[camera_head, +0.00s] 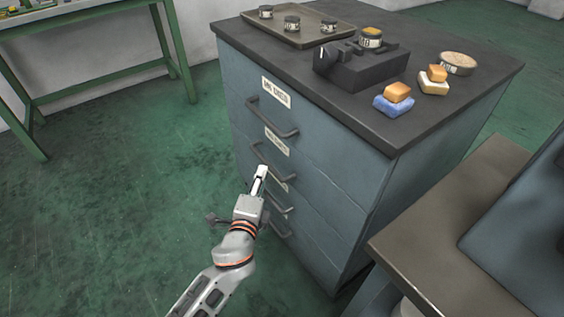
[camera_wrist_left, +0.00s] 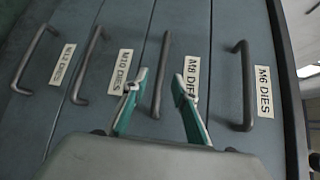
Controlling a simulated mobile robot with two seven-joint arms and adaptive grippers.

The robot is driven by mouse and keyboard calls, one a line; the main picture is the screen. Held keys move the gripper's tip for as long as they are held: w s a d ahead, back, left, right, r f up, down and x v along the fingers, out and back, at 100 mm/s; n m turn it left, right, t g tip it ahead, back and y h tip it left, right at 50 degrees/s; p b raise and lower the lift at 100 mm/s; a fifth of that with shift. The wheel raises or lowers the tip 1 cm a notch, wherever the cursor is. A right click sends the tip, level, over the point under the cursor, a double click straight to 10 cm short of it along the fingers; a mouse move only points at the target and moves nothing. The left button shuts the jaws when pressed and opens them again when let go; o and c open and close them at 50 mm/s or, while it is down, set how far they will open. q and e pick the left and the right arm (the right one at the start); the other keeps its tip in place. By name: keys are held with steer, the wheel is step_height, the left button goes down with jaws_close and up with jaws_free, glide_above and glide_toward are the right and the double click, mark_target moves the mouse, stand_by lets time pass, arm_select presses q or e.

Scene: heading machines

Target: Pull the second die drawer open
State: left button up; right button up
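The blue-grey drawer cabinet (camera_head: 350,185) stands in the middle of the head view, with its drawers shut. The second drawer, labelled M8 DIES, has a grey bar handle (camera_head: 285,176). That handle (camera_wrist_left: 166,50) also shows in the left wrist view, with its label (camera_wrist_left: 191,75) beside it. My left gripper (camera_head: 261,171) is at the cabinet front by this handle. In the left wrist view its two fingers (camera_wrist_left: 159,76) are open, one on each side of the handle, with gaps visible. How deep the handle sits between them is unclear. My right gripper is not in view.
The M6 DIES handle (camera_wrist_left: 244,85) and M10 DIES handle (camera_wrist_left: 86,66) flank it. On the cabinet top are a tray (camera_head: 297,38), a dark block (camera_head: 360,68) and small sponge-like blocks (camera_head: 394,104). A brown-topped bench (camera_head: 440,235) stands at right. The floor at left is clear.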

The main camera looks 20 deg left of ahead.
mark_target(266, 160)
arm_select(q)
steer(key=b+x, duration=0.1)
steer(key=x, duration=0.6)
steer(key=shift+r, duration=0.1)
steer(key=shift+w+a, duration=0.1)
steer(key=shift+w, duration=0.45)
jaws_close()
